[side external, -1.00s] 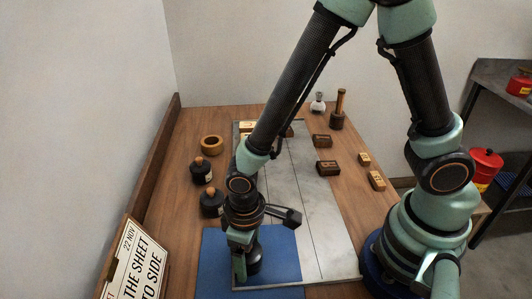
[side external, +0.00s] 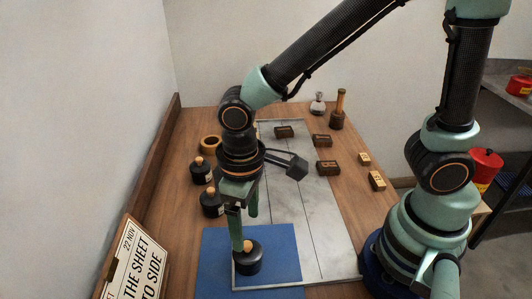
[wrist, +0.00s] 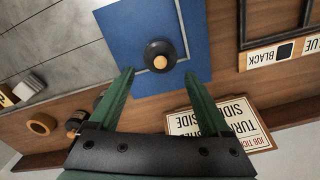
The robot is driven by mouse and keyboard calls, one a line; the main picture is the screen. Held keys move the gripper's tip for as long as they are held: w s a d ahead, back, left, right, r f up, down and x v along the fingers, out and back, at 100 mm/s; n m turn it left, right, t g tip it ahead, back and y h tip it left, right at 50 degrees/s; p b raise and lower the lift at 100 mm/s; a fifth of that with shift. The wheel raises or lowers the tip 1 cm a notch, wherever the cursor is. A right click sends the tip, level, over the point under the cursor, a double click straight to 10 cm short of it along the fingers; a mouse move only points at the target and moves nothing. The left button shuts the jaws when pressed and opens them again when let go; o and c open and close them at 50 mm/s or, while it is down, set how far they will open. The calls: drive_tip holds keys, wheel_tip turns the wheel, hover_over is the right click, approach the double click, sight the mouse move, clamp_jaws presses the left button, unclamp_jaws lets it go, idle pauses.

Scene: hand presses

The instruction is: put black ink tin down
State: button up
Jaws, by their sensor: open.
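The black ink tin (side external: 249,264), a round dark tin with a wooden knob, stands upright on the blue mat (side external: 285,240) near the front of the table. In the wrist view the tin (wrist: 158,49) is on the mat (wrist: 120,35), just beyond my fingertips. My gripper (side external: 246,232) is open above the tin, with nothing between its fingers. In the side view one finger partly overlaps the tin; I cannot tell whether it touches. Both green fingers of my gripper (wrist: 158,76) show spread apart in the wrist view.
Two similar dark tins (side external: 211,204) (side external: 201,171) and a wooden ring (side external: 210,143) stand left of the marble slab (side external: 290,215). Dark blocks (side external: 328,168) lie on the slab's right side. A job ticket sign (side external: 139,260) stands at the front left.

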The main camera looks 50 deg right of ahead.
drive_tip(key=shift+r, duration=0.75)
drive_tip(key=w+d+r+m+t, duration=0.1)
drive_tip(key=d+r+m+t, duration=0.1)
drive_tip(key=d+r, duration=0.4)
drive_tip(key=w+d+r+m+t, duration=0.2)
drive_tip(key=d+r, duration=0.3)
drive_tip(key=d, duration=0.7)
drive_tip(key=shift+d+r+m+t, duration=0.3)
drive_tip(key=shift+r+t, duration=0.1)
drive_tip(key=shift+t, duration=0.4)
drive_tip(key=shift+a, duration=0.1)
